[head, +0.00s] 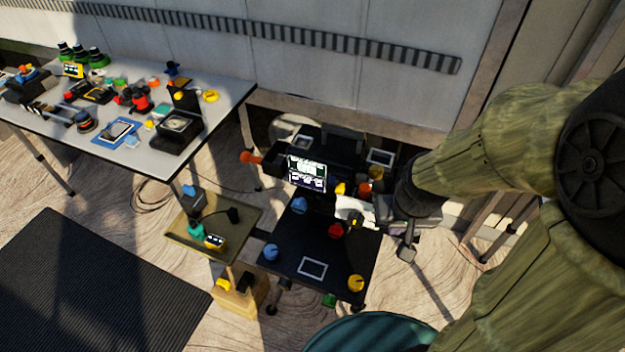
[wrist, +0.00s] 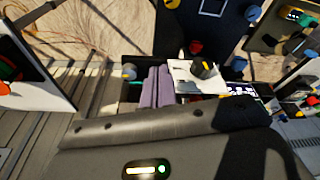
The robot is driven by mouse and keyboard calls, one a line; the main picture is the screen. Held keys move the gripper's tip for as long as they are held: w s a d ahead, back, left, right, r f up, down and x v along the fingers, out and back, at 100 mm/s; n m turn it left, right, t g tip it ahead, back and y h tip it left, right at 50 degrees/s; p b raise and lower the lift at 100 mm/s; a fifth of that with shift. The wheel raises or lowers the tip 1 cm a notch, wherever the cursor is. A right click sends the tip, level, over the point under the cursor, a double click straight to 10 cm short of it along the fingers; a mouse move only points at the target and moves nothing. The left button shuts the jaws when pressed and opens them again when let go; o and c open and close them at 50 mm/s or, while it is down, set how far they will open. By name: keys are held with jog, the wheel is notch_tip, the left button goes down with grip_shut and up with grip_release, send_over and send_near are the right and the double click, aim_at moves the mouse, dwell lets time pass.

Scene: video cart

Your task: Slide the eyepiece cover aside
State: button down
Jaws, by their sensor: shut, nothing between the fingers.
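The video cart (head: 290,240) is black and carries a lit screen (head: 307,173) and several coloured knobs. A pale plate with a dark, yellow-marked knob (wrist: 203,70) lies just right of my fingertips in the wrist view. It seems to be the white patch (head: 348,212) beside my gripper in the head view. I cannot tell for sure whether this plate is the eyepiece cover. My gripper (wrist: 158,70) is shut and empty, its two mauve fingers side by side over the cart. In the head view my wrist hides part of the cart's right side.
A long table (head: 160,160) crowded with small devices stands at the back left. A low tan tray stand (head: 250,218) is close left of the cart. A dark ribbed mat (head: 70,290) covers the floor at lower left. A teal round top (head: 365,335) is at the bottom.

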jog(key=shift+w+a, duration=0.1)
jog(key=shift+a, duration=0.05)
notch_tip(320, 180, up, 5)
jog(key=n+g+p, duration=0.2)
jog(key=n, duration=0.5)
send_over(341, 188)
jog(key=s+d, duration=0.2)
jog(key=shift+w+h, duration=0.2)
jog(key=shift+h, duration=0.1)
jog(key=w+a+r+n+h, duration=0.1)
jog(key=w+a+r+n, duration=0.1)
jog(key=a, duration=0.3)
jog(key=w+a+r+n+g+h, duration=0.1)
jog(key=w+a+r+n, duration=0.2)
jog(key=a+n, duration=0.2)
jog(key=shift+a+g+p, duration=0.3)
jog(key=shift+a+p, duration=0.1)
jog(key=shift+a, duration=0.25)
jog(key=shift+f, duration=0.2)
jog(key=s+d+f+p, duration=0.2)
jog(key=d+f+p, duration=0.2)
jog(key=f, duration=0.6)
jog(key=shift+d+f, duration=0.25)
jog(key=shift+d, duration=0.85)
